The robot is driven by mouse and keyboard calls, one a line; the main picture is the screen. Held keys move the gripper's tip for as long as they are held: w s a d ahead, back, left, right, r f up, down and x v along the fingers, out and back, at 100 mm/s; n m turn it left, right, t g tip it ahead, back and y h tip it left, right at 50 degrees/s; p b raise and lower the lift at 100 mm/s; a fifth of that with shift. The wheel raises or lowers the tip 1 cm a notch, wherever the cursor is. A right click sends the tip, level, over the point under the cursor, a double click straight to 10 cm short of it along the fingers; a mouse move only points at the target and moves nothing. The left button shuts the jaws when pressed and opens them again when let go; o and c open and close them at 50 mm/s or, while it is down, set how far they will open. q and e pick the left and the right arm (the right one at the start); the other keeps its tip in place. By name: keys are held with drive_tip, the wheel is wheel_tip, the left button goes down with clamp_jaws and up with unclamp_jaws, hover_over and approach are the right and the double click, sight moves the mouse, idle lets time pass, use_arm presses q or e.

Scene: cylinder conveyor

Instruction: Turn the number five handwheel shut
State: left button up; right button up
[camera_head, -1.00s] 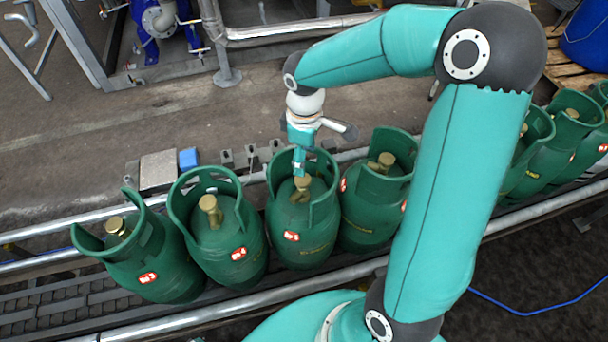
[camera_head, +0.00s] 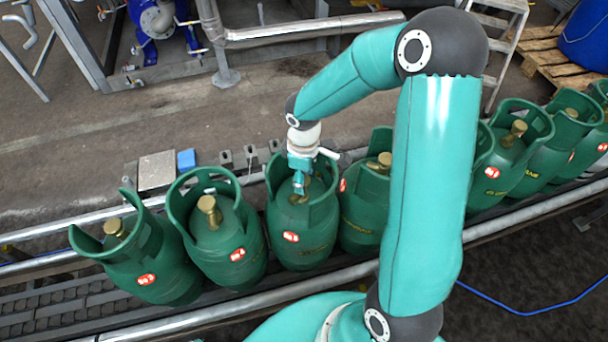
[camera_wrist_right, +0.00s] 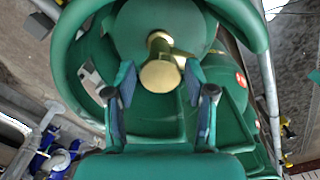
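A row of green gas cylinders with brass valves stands on the conveyor. My right gripper (camera_head: 299,184) reaches down inside the collar of the third cylinder (camera_head: 300,248) from the left. In the right wrist view, the round brass handwheel (camera_wrist_right: 160,75) on top of its valve lies between the two fingers of the gripper (camera_wrist_right: 159,82). The fingers are open, with a gap on each side of the handwheel. In the head view the gripper partly covers this valve. The red and white labels are too small to read, so I cannot tell which cylinder is number five. My left gripper is not in view.
The raised collar (camera_wrist_right: 262,30) curves closely around the gripper. Neighbouring cylinders stand close on the left (camera_head: 230,242) and right (camera_head: 358,212). Metal conveyor rails (camera_head: 235,312) run in front and behind. A grey box and a blue block (camera_head: 187,159) sit behind the row.

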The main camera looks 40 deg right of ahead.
drive_tip(key=c, duration=0.7)
drive_tip(key=m+b, duration=0.3)
drive_tip(key=shift+f, duration=0.2)
drive_tip(key=m+b, duration=0.3)
drive_tip(key=m, duration=0.1)
drive_tip(key=shift+a+b, duration=0.15)
drive_tip(key=shift+b, duration=0.15)
drive_tip(key=m+b, duration=0.3)
drive_tip(key=m, duration=0.3)
drive_tip(key=shift+a+r+m, duration=0.1)
drive_tip(key=shift+m, duration=0.3)
drive_tip(key=m+b, duration=0.2)
drive_tip(key=m, duration=0.3)
drive_tip(key=shift+w+r, duration=0.15)
